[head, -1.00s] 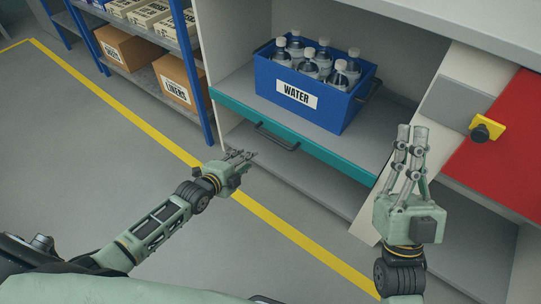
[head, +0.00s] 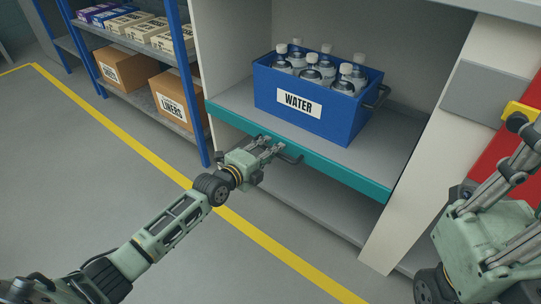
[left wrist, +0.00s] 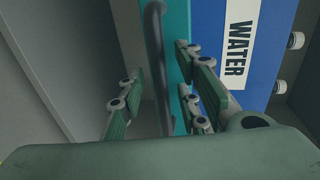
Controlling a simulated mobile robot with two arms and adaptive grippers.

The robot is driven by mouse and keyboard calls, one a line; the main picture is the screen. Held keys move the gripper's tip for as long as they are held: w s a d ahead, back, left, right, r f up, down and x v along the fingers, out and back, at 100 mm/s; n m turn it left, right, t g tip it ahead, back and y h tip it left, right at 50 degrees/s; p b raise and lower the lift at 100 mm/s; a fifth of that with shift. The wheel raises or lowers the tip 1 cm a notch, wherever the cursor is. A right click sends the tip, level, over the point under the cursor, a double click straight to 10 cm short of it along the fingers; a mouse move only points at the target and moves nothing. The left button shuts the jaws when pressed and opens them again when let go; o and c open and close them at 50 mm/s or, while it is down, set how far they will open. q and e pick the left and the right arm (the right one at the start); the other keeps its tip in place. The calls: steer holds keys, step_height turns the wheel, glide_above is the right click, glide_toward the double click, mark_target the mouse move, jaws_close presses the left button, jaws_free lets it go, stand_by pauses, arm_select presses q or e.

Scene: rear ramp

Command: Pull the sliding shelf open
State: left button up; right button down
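The sliding shelf (head: 345,178) is a grey board with a teal front edge, in the cabinet's opening in the head view. Its teal front also shows in the left wrist view (left wrist: 178,25). A dark bar handle (head: 293,159) is fixed to the front. My left gripper (head: 272,149) is at the handle. In the left wrist view its fingers are spread on both sides of the handle (left wrist: 157,60), with gaps between. My right gripper (head: 520,185) is at the right edge of the head view, away from the shelf, its fingertips partly cut off.
A blue WATER crate (head: 350,122) with several bottles stands on the shelf. A lower grey shelf (head: 310,208) lies below. A blue-framed rack (head: 192,95) with boxes stands left. A red panel with a yellow-mounted knob (head: 517,118) is right. The floor in front is clear.

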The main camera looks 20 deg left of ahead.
arm_select(q)
steer(key=shift+w+d, duration=0.1)
steer(key=shift+w, duration=0.2)
jaws_close()
stand_by(0.5)
